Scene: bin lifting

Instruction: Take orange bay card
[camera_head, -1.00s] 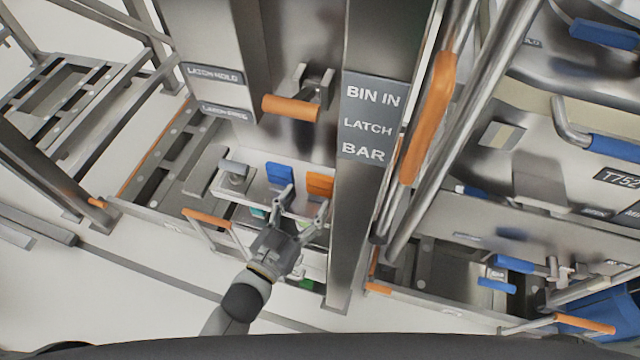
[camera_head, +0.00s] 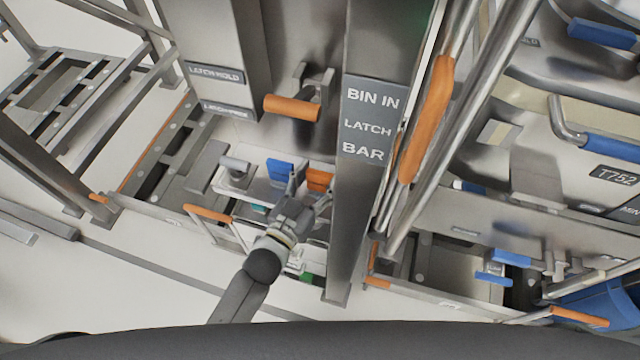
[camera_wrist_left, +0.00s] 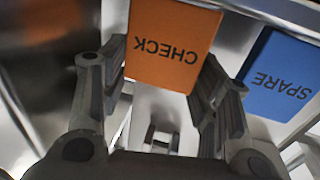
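The orange card (camera_head: 319,179) stands in a small tray beside the post, right of a blue card (camera_head: 279,169). In the left wrist view the orange card (camera_wrist_left: 170,48) reads CHECK upside down, and the blue card (camera_wrist_left: 280,76) reads SPARE. My left gripper (camera_head: 308,190) is at the orange card's front. In the wrist view its fingers (camera_wrist_left: 160,82) are spread apart, one toward each side of the card's near edge. Whether either finger touches the card I cannot tell. My right gripper is not in view.
A steel post (camera_head: 357,220) labelled BIN IN LATCH BAR rises right of the tray. An orange-gripped latch handle (camera_head: 292,107) sits above the cards. An orange-topped handle (camera_head: 208,213) stands to the left. The pale floor (camera_head: 130,300) in front is open.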

